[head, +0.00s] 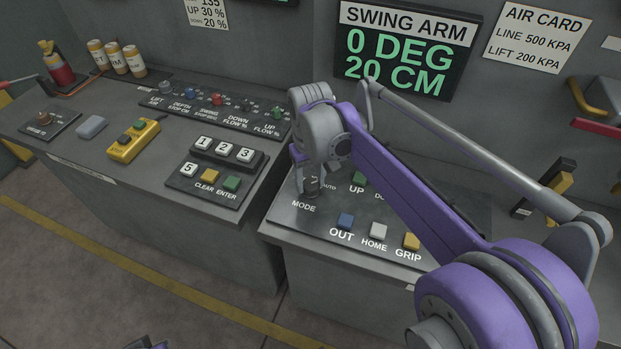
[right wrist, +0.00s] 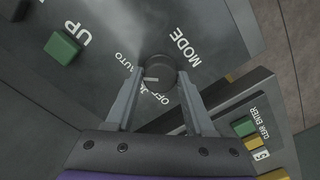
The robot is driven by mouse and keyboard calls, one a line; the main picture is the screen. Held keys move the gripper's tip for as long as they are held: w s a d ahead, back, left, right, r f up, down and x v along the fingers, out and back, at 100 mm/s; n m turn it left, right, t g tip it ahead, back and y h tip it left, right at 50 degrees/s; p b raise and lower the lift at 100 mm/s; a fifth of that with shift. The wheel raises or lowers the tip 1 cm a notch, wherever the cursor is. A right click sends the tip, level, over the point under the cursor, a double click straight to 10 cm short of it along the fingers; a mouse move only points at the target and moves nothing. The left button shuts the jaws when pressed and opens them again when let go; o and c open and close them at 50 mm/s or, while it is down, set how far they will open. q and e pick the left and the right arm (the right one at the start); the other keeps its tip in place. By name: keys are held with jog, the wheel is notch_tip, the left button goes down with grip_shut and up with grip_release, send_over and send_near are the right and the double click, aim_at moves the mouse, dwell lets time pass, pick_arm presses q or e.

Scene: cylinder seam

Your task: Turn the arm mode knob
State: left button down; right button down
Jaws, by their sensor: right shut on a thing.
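The arm mode knob (head: 312,188) is a dark round knob on the sloped swing arm panel, just above the word MODE. My right gripper (head: 309,180) reaches down over it from above and partly hides it. In the right wrist view the knob (right wrist: 160,68) sits between the two grey fingers of my right gripper (right wrist: 158,78), which are shut on its sides. A white line on the knob points to the picture's left, near the AUTO and OFF lettering; the exact setting is hard to tell.
Green UP (head: 359,179), blue OUT (head: 346,220), white HOME (head: 378,230) and yellow GRIP (head: 411,241) buttons sit close to the knob. A keypad (head: 217,168) stands on the left console. The SWING ARM display (head: 405,50) reads 0 DEG, 20 CM.

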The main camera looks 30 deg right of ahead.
aim_at(311, 184)
dwell(0.4)
jog(key=shift+c, duration=1.3)
grip_release()
pick_arm(q)
jog(key=shift+w+r+p, duration=0.1)
jog(key=shift+r+p, duration=0.4)
jog(key=shift+r, duration=0.05)
pick_arm(e)
notch_tip(311, 184, up, 11)
jog(key=shift+s+f, duration=0.1)
jog(key=shift+f, duration=0.05)
